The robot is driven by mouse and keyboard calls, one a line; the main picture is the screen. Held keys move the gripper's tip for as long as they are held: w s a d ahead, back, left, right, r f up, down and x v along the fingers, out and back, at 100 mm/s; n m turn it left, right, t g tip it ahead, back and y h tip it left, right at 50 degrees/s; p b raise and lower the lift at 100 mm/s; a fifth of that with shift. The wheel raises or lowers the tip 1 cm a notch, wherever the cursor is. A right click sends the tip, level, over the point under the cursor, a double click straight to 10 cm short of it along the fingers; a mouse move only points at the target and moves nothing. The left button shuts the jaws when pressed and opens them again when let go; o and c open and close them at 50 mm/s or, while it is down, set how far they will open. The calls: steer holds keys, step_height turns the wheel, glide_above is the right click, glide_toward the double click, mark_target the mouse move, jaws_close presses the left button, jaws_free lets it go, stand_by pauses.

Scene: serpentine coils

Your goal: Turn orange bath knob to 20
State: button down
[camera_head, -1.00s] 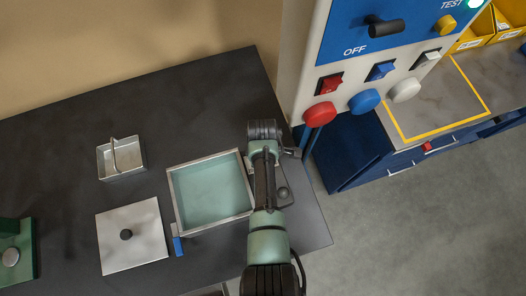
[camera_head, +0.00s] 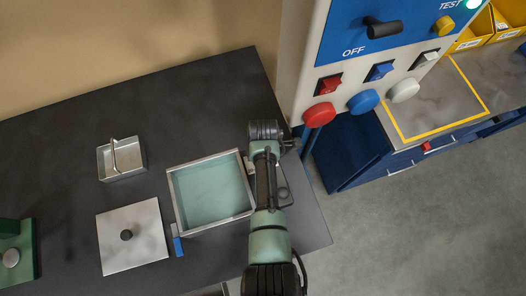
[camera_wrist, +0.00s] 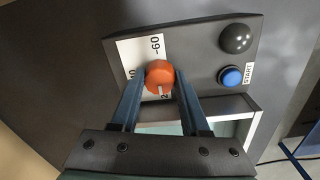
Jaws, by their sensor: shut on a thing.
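The orange knob (camera_wrist: 159,75) shows in the wrist view on a dark control panel (camera_wrist: 190,48). My gripper (camera_wrist: 157,90) has its two blue fingers on either side of the knob and is shut on it. A pale pointer mark on the knob points down in the picture, toward a partly hidden "2" on the white scale plate (camera_wrist: 130,52). The "60" at the top of the scale is readable; other numbers are partly covered. In the head view my arm hides the knob and the panel. The bath (camera_head: 211,192) with pale green liquid stands left of my arm.
A dark button (camera_wrist: 235,38) and a blue START button (camera_wrist: 230,76) sit right of the knob. A metal lid (camera_head: 132,237) and a small handled basket (camera_head: 121,160) lie on the dark bench. A switch cabinet (camera_head: 300,60) stands close by on the right.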

steer(key=shift+c, duration=2)
jaws_free()
